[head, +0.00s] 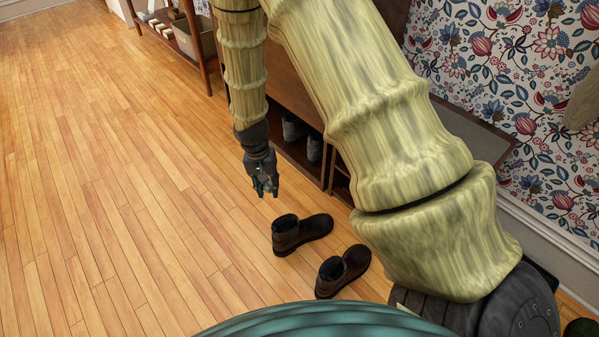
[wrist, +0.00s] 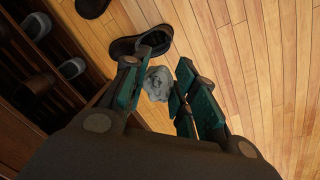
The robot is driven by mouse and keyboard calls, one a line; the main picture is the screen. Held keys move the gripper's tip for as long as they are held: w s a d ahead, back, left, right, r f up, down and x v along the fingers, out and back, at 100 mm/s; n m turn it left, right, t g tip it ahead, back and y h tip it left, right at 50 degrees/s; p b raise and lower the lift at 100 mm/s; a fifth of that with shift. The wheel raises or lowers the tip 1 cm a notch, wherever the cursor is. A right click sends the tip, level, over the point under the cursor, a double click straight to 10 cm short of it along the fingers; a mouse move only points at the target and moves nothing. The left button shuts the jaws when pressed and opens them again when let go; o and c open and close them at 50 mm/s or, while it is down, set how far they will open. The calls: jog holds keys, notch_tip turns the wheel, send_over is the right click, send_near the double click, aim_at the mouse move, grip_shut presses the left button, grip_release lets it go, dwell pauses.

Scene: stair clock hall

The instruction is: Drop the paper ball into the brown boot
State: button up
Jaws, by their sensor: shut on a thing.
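My gripper (head: 265,188) hangs above the floor, pointing down, behind and left of the boots in the head view. In the wrist view its fingers (wrist: 157,92) are shut on a crumpled grey-white paper ball (wrist: 157,82). I cannot make out the ball in the head view. Two dark brown boots stand on the floor, one nearer my gripper (head: 300,234) and one closer to my body (head: 342,272). In the wrist view the nearer boot (wrist: 126,47) lies just beyond the fingertips, its dark opening showing, and the other boot (wrist: 92,7) is cut off at the top edge.
A wooden shoe cabinet (head: 292,155) with grey shoes (head: 314,150) inside stands along the wall right of my gripper. A shelf with a bin (head: 194,36) stands farther back. The wooden floor (head: 130,200) to the left is clear.

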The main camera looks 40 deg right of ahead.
jog(key=s+d+f+m+b, duration=0.1)
jog(key=d+f+b, duration=0.2)
jog(key=f+b, duration=0.3)
jog(key=d+f+m+b, duration=0.2)
jog(key=f+b, duration=0.5)
jog(key=f, duration=0.5)
jog(key=shift+s+d, duration=0.4)
jog(key=shift+d, duration=0.15)
jog(key=shift+r, duration=0.1)
jog(key=o, duration=0.8)
notch_tip(320, 180, up, 12)
jog(key=w, duration=0.1)
jog(key=shift+a, duration=0.3)
